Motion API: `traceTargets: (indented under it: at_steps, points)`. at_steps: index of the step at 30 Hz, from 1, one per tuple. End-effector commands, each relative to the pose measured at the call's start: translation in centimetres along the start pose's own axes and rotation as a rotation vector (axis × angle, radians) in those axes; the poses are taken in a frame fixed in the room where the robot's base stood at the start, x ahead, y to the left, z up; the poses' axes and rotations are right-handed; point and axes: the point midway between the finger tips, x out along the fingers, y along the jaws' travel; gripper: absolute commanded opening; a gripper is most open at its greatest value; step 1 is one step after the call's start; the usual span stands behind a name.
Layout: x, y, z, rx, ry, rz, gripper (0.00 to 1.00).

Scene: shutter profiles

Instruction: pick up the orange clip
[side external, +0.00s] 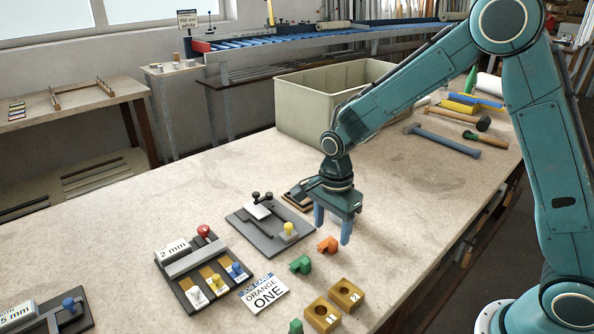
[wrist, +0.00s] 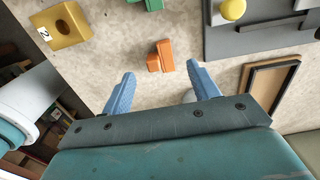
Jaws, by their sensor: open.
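The orange clip (side external: 328,245) is a small angled piece lying on the bench, right of a green clip (side external: 301,264). In the wrist view the orange clip (wrist: 161,57) lies beyond my fingertips, between their lines and apart from them. My gripper (side external: 333,226) points down above the bench, just behind the orange clip in the side view. Its two blue fingers are spread with nothing between them, as the wrist view of my gripper (wrist: 157,72) also shows. A card (side external: 265,295) reading "ORANGE ONE" lies on the bench.
Wooden blocks with round holes (side external: 322,315) and another green piece (side external: 296,327) stand nearby. A fixture with a yellow knob (side external: 270,227) and a "2 mm" fixture (side external: 205,268) lie left. A large bin (side external: 300,105) and hammers (side external: 443,140) are farther back.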

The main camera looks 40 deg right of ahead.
Motion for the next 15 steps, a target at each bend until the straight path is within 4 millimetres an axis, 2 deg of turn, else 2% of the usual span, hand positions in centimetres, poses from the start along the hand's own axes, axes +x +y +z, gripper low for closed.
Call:
traceTargets:
  at_steps: [9,15]
  points:
    - [3.5,0.0,0.1,0.0,0.001,0.003,0.6]
    - [4.3,-0.1,0.1,-0.001,0.001,0.001,0.6]
